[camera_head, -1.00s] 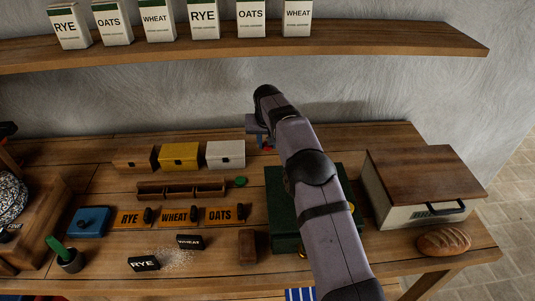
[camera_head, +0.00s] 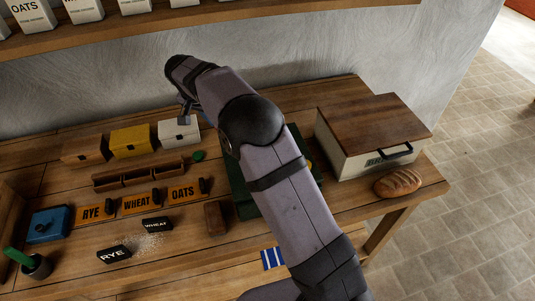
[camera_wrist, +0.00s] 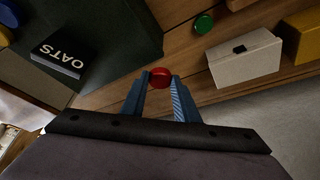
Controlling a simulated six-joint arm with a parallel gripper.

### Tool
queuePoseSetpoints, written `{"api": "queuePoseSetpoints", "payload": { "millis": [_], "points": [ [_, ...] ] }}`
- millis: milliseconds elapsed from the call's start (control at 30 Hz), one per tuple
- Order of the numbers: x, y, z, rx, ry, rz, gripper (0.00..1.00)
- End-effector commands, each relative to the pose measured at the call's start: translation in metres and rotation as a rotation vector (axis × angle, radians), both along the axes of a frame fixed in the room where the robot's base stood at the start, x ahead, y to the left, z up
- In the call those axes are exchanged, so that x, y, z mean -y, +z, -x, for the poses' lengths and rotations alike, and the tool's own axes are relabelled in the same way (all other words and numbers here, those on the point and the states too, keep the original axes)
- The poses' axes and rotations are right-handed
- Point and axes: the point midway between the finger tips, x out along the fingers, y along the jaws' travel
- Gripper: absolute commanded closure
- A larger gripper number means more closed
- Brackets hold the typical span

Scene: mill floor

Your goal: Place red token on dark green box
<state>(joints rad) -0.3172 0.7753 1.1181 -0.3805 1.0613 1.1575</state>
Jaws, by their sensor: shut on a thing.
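The red token (camera_wrist: 160,77) is held between the fingertips of my gripper (camera_wrist: 159,84) in the wrist view. In the head view my gripper (camera_head: 185,112) hangs behind and above the white box, and the token cannot be made out. The dark green box (camera_head: 240,188) stands on the bench, right of the green disc and largely hidden by my arm. It also shows in the wrist view (camera_wrist: 130,35), at the upper left, with a black OATS plate (camera_wrist: 60,58) on it. My gripper and the token are apart from it.
A white box (camera_head: 178,135), a yellow box (camera_head: 130,142) and a brown box (camera_head: 84,151) stand in a row. A green disc (camera_head: 198,155) lies near a wooden rack (camera_head: 138,176). A bread bin (camera_head: 372,135) and a loaf (camera_head: 398,182) are at the right.

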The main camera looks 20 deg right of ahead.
Motion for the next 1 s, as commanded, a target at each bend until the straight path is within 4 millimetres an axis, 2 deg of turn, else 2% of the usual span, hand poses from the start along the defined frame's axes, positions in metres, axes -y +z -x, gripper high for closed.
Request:
{"api": "queuePoseSetpoints", "payload": {
  "millis": [267,400,600,800,1000],
  "points": [
    [0.001,0.029,0.071,0.001,-0.444,0.000,0.93],
    [0.006,0.044,0.110,0.001,-0.685,0.000,0.93],
    [0.015,0.061,0.156,0.002,-0.964,-0.001,0.93],
    [0.022,0.070,0.181,0.003,-1.116,-0.002,0.93],
    [0.023,0.070,0.187,0.003,-1.151,-0.001,0.93]
  ]
}}
